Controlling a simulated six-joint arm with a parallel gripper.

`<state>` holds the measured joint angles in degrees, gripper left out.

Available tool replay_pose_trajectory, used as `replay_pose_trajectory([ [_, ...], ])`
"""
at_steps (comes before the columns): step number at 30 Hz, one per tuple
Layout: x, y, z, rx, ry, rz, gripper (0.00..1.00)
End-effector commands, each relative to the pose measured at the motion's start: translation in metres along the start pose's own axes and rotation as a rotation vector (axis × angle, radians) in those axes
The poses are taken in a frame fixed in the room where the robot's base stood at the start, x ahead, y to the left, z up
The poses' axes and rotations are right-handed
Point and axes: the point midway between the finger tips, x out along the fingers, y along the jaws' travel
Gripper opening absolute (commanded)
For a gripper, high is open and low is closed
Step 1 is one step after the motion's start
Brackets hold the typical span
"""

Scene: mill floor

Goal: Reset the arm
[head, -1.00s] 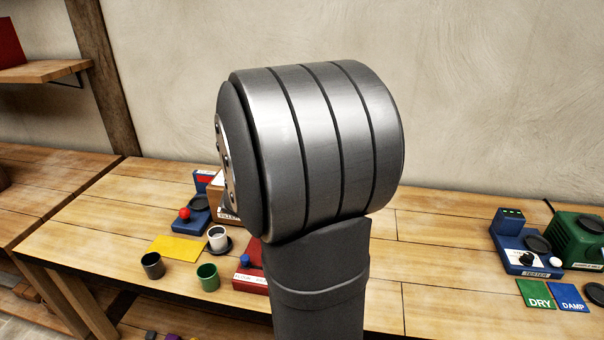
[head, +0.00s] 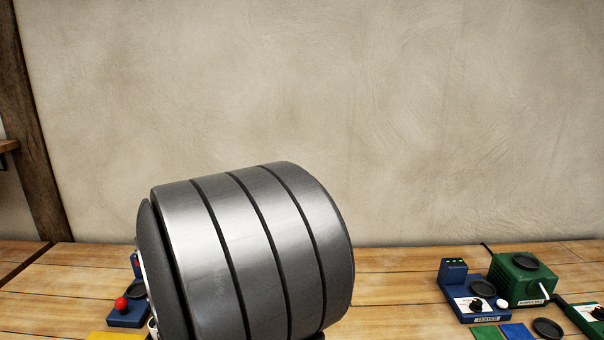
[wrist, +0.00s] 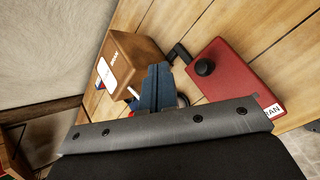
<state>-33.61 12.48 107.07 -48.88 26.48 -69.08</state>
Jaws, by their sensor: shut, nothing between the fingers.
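My gripper (wrist: 158,75) shows in the wrist view as narrow dark blue-grey fingers past the dark plate of my wrist. The fingers are together with nothing held. They point over the bench, between a brown box (wrist: 138,60) and a red box (wrist: 230,75) with a black knob. In the head view my large grey arm joint fills the lower middle, and the gripper is out of sight behind it or below the frame.
On the wooden bench (head: 395,290) stand a blue tester (head: 470,295) and a green mill (head: 522,280) at the right, with green (head: 487,332) and blue (head: 516,331) cards in front. A blue device with a red ball (head: 121,304) and a yellow card (head: 112,336) are at the left.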

Motion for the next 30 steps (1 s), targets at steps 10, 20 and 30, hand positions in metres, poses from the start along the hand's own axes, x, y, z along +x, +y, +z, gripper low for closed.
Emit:
replay_pose_trajectory([
  [10,-0.001,0.000,0.000,0.000,0.000,0.000,0.18],
  [20,-0.004,0.001,0.007,0.133,-0.006,-0.083,0.82],
  [30,-0.055,0.004,-0.018,0.672,0.119,-0.532,1.00],
])
